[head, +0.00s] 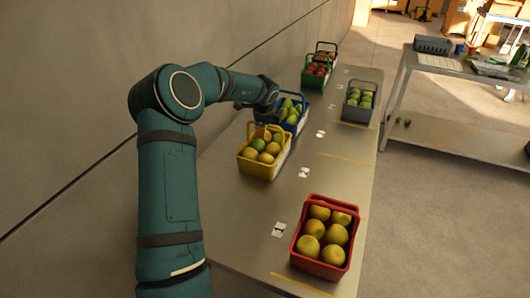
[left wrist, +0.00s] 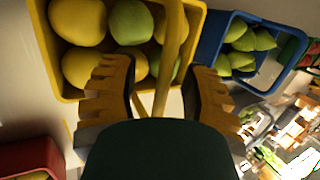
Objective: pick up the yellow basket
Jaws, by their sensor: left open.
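The yellow basket (head: 257,170) stands on the long table near the wall and holds several yellow and green fruits. Its handle stands up over the fruit. In the left wrist view, the yellow basket (left wrist: 47,52) fills the upper left. My left gripper (left wrist: 160,80) is open there, with one finger on each side of the handle bar, which runs between them. Whether a finger touches the handle I cannot tell. In the head view, the gripper's fingers are hard to make out near the basket. My right gripper is not in view.
A blue basket (head: 292,128) stands close behind the yellow one. A red basket (head: 321,272) is at the near end, and a grey basket (head: 357,114) is at the right edge. Green and dark baskets are farther back.

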